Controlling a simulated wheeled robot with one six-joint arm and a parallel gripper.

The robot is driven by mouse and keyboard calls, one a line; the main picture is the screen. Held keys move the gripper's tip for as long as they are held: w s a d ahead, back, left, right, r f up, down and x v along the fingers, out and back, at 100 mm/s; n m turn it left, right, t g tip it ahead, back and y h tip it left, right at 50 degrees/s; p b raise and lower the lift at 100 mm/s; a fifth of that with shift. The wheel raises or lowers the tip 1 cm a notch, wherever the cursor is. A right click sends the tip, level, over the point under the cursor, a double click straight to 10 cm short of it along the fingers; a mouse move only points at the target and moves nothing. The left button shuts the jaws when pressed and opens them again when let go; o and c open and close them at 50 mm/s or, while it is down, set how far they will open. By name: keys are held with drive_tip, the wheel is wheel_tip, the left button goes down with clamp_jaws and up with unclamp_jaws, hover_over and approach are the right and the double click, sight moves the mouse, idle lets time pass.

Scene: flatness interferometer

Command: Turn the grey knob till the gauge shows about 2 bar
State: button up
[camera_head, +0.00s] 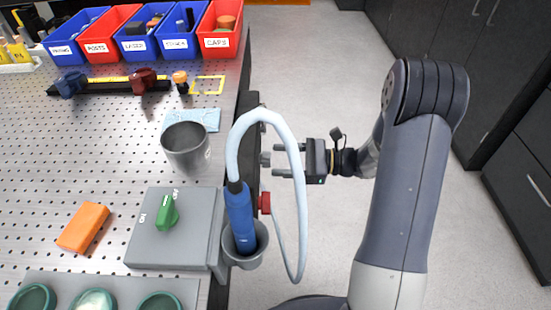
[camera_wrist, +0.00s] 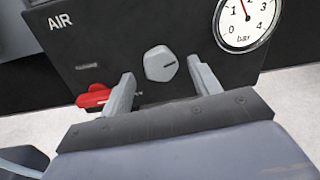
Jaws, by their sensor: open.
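The grey knob (camera_wrist: 160,63) is a faceted knob with a dark line across its face, on the dark AIR panel (camera_wrist: 110,50). In the head view the knob (camera_head: 264,159) shows at the bench's right side. My gripper (camera_wrist: 163,80) is open, one finger to each side of the knob; I see no clear contact. The gripper also shows in the head view (camera_head: 275,161). The gauge (camera_wrist: 247,20) is a white bar dial at the upper right of the wrist view. Its top is cut off; its needle points upward between 1 and 3, exact reading unclear.
A red handle (camera_wrist: 95,97) sits on the panel beside the left finger. In the head view a pale hose (camera_head: 268,113) loops close to my gripper, from a blue tool (camera_head: 239,210) in a grey cup (camera_head: 246,262).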

drive_tip(key=shift+w+a, duration=0.1)
drive_tip(key=shift+a, duration=1)
drive_tip(key=c, duration=1)
drive_tip(key=shift+m+p, duration=1.8)
drive_tip(key=shift+p, duration=0.5)
drive_tip(key=o, duration=1)
